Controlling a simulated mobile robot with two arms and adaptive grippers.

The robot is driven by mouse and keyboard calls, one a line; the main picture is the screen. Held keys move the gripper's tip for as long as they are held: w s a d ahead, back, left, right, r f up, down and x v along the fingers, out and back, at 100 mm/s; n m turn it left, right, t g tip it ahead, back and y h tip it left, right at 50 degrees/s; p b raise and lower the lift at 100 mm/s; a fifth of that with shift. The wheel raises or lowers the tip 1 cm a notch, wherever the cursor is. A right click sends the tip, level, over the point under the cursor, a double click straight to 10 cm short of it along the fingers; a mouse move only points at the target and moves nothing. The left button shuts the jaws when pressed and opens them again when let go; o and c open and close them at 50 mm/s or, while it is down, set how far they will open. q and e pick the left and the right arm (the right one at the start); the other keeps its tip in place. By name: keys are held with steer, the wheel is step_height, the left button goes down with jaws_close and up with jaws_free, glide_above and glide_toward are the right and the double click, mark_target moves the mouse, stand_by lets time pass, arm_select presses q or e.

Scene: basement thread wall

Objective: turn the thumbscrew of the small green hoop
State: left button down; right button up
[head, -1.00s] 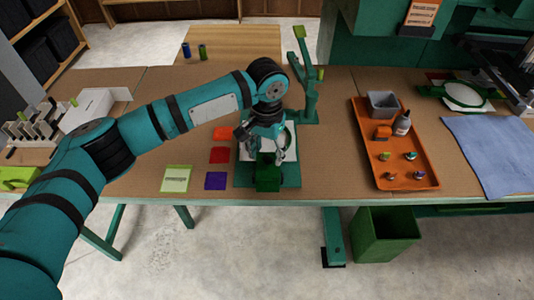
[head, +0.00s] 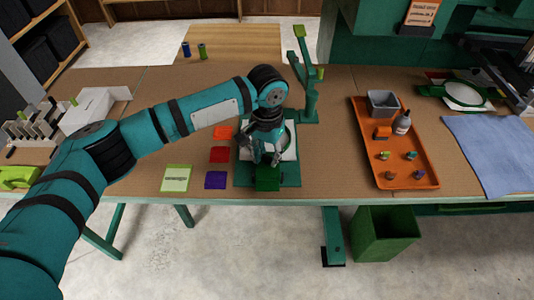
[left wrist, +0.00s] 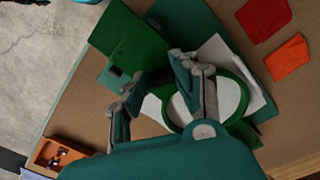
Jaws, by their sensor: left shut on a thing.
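The small green hoop (left wrist: 246,98) holds white cloth on a green stand with a dark green block (left wrist: 134,48), seen in the left wrist view. In the head view the block (head: 268,178) lies at the near end of the green base (head: 290,178), and my arm covers much of the hoop. My left gripper (head: 266,160) points down at the hoop's near side. In the left wrist view its fingers (left wrist: 156,88) are closed about a small dark part, the thumbscrew (left wrist: 154,77), mostly hidden. My right gripper is not in view.
An orange tray (head: 408,178) with a grey bin, bottle and several small knobs lies to the right. Orange, red and purple swatches (head: 219,155) lie left of the base. A green post (head: 306,75) stands behind. Another hoop (head: 465,95) lies far right beyond a blue cloth (head: 492,150).

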arm_select(q)
steer(key=m+p, duration=0.1)
steer(key=p, duration=0.1)
steer(key=shift+r+m+p, duration=0.25)
steer(key=shift+m+p, duration=0.05)
steer(key=shift+m, duration=0.1)
steer(key=m+p, duration=0.3)
steer(key=shift+a+m, duration=0.1)
steer(key=shift+m, duration=0.2)
steer(key=m+p, duration=0.2)
steer(key=m, duration=0.1)
steer(key=shift+w+f, duration=0.1)
steer(key=shift+w+f+m+p, duration=0.1)
steer(key=shift+m+p, duration=0.5)
steer(key=shift+m, duration=1.2)
steer(key=c, duration=1)
jaws_free()
